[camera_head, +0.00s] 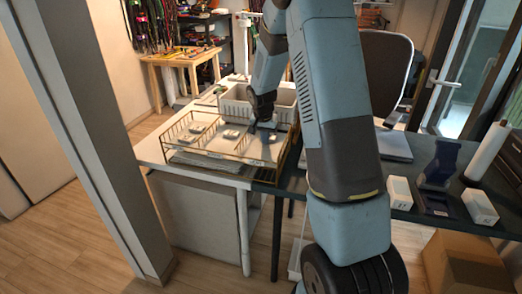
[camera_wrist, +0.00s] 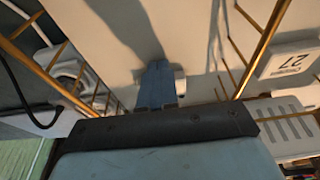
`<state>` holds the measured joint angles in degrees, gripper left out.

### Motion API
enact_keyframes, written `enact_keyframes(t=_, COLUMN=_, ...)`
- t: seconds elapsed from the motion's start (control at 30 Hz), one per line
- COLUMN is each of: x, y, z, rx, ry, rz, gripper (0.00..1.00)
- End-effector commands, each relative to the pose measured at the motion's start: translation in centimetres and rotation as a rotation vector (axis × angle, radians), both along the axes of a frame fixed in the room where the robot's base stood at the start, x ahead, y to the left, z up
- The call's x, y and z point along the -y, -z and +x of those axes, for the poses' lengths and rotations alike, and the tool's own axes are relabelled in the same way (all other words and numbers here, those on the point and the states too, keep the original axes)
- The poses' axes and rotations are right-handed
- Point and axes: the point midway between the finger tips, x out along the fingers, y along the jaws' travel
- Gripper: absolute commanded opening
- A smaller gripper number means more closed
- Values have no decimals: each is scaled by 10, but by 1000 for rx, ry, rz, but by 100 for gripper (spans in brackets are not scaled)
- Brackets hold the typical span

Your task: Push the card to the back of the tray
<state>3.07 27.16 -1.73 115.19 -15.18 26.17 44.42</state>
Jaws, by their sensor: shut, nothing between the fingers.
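The tray (camera_head: 212,157) is a low gold wire frame on the white table. Its gold rails (camera_wrist: 258,40) run on both sides in the wrist view. Several small pale items lie in it, including one (camera_head: 231,134) near its middle; I cannot tell which is the card. My gripper (camera_head: 258,127) is shut and empty, low over the right part of the tray. In the wrist view my gripper (camera_wrist: 158,66) points at a pale flat surface. A small white piece (camera_wrist: 180,82) shows beside the fingers, partly hidden; contact cannot be told.
A grey-white slotted bin (camera_head: 236,104) stands just behind the tray. A white block marked 27 (camera_wrist: 290,62) lies outside the right rail in the wrist view. The dark table (camera_head: 425,205) at the right holds white boxes (camera_head: 399,192) and a dark stand (camera_head: 440,165).

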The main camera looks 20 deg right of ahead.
Motion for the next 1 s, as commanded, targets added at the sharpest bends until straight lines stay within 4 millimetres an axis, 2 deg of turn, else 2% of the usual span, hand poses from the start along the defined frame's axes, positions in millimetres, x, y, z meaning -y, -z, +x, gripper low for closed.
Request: enact_keyframes(t=1.0, x=11, y=0, z=14, rx=-1, ry=0, rz=0, gripper=0)
